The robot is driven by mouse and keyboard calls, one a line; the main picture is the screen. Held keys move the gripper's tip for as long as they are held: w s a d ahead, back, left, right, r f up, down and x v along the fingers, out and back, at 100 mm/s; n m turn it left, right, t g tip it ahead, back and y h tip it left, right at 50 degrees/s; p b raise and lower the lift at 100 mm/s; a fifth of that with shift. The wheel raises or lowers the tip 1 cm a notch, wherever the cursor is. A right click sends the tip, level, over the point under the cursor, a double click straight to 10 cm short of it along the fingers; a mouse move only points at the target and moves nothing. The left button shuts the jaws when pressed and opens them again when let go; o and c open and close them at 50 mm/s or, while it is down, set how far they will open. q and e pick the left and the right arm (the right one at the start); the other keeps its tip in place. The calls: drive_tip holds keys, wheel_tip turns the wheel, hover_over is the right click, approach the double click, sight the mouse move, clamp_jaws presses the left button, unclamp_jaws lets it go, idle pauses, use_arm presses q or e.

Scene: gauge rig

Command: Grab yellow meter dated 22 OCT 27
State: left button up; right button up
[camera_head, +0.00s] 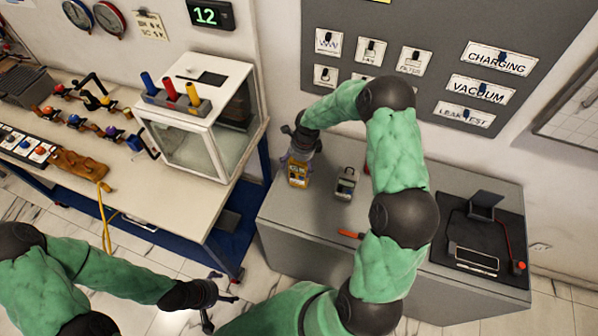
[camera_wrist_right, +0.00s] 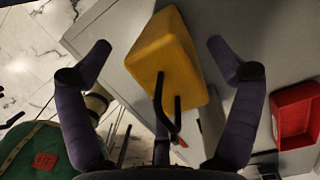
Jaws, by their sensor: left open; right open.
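A yellow meter (camera_head: 298,173) stands on the grey cabinet top near its left edge in the head view. In the right wrist view the yellow meter (camera_wrist_right: 168,62) lies between the open fingers of my right gripper (camera_wrist_right: 160,62), with a gap on each side. In the head view my right gripper (camera_head: 300,150) is just behind the meter. Its date label is too small to read. My left gripper (camera_head: 215,300) is open and empty over the floor at the lower middle, away from the cabinet.
A grey meter (camera_head: 346,184) stands right of the yellow one. A red tray (camera_wrist_right: 296,112) shows in the right wrist view. A screwdriver with an orange handle (camera_head: 350,234) lies on the cabinet (camera_head: 300,222). A black mat (camera_head: 508,262) with a device is at right. A glass-sided box (camera_head: 190,150) stands on the left bench.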

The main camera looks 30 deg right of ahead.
drive_tip(key=c, duration=1.8)
drive_tip(key=shift+r, duration=0.1)
